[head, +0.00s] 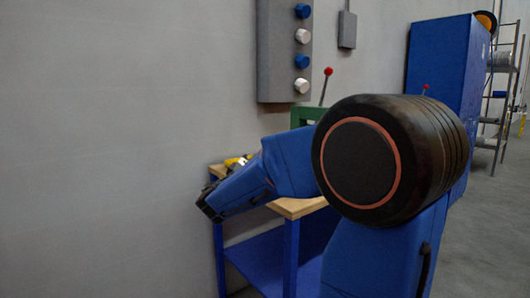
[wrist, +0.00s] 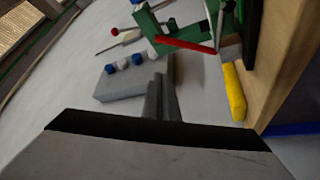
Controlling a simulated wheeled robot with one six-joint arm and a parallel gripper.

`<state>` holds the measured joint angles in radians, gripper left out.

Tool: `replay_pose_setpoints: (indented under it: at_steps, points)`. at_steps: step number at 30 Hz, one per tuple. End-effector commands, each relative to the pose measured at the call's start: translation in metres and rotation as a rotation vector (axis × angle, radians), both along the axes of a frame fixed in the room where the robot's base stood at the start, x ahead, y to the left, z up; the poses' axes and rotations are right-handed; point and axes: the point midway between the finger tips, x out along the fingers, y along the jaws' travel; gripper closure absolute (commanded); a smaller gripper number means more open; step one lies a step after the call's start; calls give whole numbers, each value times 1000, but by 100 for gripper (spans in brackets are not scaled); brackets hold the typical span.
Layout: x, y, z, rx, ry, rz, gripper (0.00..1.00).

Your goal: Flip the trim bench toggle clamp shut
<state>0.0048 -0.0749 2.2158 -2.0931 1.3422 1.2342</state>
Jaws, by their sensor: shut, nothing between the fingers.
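The trim bench (head: 292,207) has a wooden top and blue legs, and my arm covers much of it. Its wooden top (wrist: 291,65) runs along the right of the wrist view. A red bar (wrist: 186,42), which looks like the toggle clamp's handle, lies across a green fixture (wrist: 158,30) at the top of the wrist view. I cannot tell how the clamp's arm stands. My gripper (wrist: 160,82) is shut and empty. In the picture its fingertips are below the red bar, apparently apart from it. The head view does not show the fingers clearly.
A yellow-handled tool (wrist: 234,92) lies by the bench top, right of my fingers. A grey wall panel (head: 284,50) with blue and white knobs hangs above the bench. A green frame (head: 305,115) and a red-ball lever (head: 327,72) stand behind my arm. A blue cabinet (head: 440,60) is at right.

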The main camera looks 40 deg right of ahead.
Motion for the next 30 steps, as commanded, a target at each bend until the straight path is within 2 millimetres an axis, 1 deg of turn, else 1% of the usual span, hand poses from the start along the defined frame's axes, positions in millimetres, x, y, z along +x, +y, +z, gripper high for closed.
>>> replay_pose_setpoints:
  at_steps: [1, 3, 9, 30]
  points:
    - [-3, 7, -3, 0, 1, 3, 100]
    - [-6, 13, -4, 0, 0, 2, 100]
    - [-11, 23, -9, 0, 0, 0, 100]
    - [-12, 24, -9, 0, 0, 0, 100]
